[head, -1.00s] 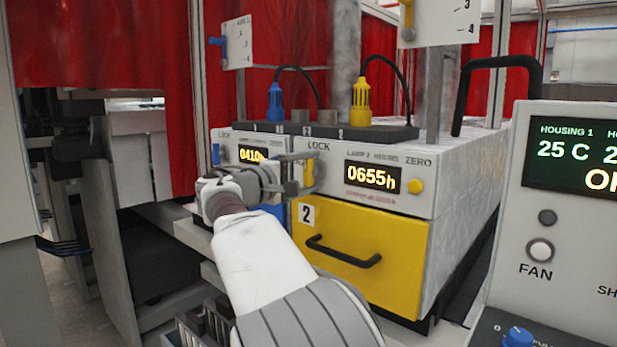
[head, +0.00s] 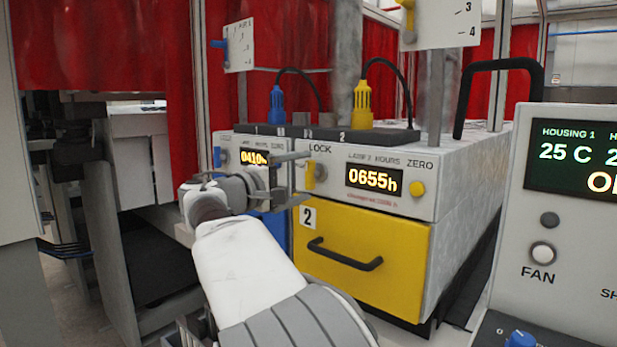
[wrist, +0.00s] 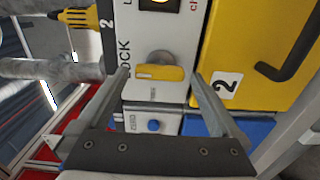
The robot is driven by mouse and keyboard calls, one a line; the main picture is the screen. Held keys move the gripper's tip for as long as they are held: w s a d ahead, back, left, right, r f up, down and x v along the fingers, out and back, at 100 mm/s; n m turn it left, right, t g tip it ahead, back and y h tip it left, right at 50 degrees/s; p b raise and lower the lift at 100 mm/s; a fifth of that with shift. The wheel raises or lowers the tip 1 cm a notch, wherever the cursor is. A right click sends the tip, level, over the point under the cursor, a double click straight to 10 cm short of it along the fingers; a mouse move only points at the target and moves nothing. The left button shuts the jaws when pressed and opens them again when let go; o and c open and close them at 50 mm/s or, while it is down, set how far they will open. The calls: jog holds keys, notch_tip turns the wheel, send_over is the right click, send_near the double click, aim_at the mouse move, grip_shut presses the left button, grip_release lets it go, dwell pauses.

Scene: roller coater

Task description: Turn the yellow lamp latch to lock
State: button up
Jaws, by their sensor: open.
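The yellow lamp latch (head: 310,176) is a small bar on the white front panel of lamp unit 2, just below and left of the word LOCK. It stands upright in the head view. In the wrist view, which is turned sideways, the latch (wrist: 160,73) lies level in front of its round grey hub. My gripper (head: 294,172) is open and empty, just left of the latch in the head view. In the wrist view its two fingers point at the panel, one on each side of the latch, with visible gaps. Contact does not show.
The yellow drawer (head: 362,262) with a black handle is below the panel. The yellow ZERO button (head: 417,189) is right of the 0655h display (head: 374,179). A grey control box (head: 560,220) stands at the right.

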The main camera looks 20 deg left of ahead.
jog(key=v, duration=1.4)
jog(key=shift+s, duration=0.2)
